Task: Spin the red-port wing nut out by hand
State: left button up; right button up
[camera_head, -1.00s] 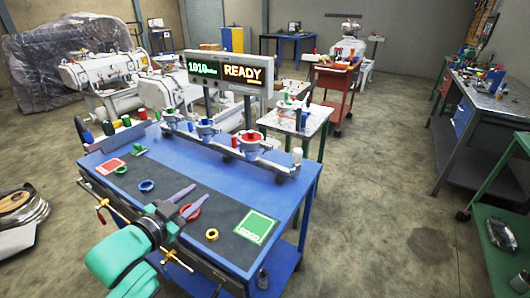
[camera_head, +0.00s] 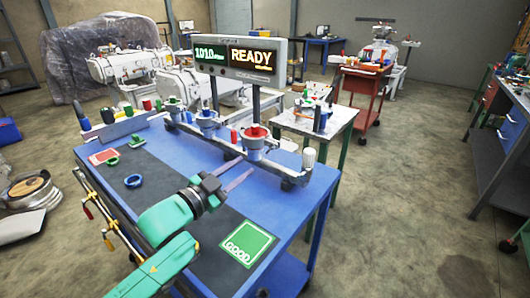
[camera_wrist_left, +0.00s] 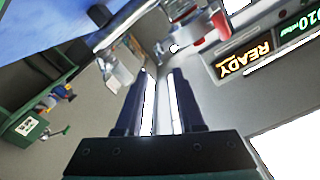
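The red port (camera_head: 255,132) is a red-topped cup on the manifold rail, at the right end of the row of three ports. Its wing nut is too small to make out. The red port also shows at the top of the left wrist view (camera_wrist_left: 222,22). My left gripper (camera_head: 238,170) is empty above the table, in front of and below the red port, apart from it. Its two fingers point toward the rail with a gap between them, also seen in the left wrist view (camera_wrist_left: 163,70). My right gripper is not in view.
The blue port (camera_head: 208,120) and green port (camera_head: 172,102) stand left of the red one. A blue ring (camera_head: 133,181) and a green GOOD pad (camera_head: 246,243) lie on the dark mat. The READY display (camera_head: 250,58) rises behind the rail. A white knob (camera_head: 309,157) stands at the right.

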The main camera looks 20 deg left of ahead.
aim_at(269, 150)
pick_arm(q)
jog(key=p+x, duration=0.1)
jog(key=x, duration=0.9)
grip_shut()
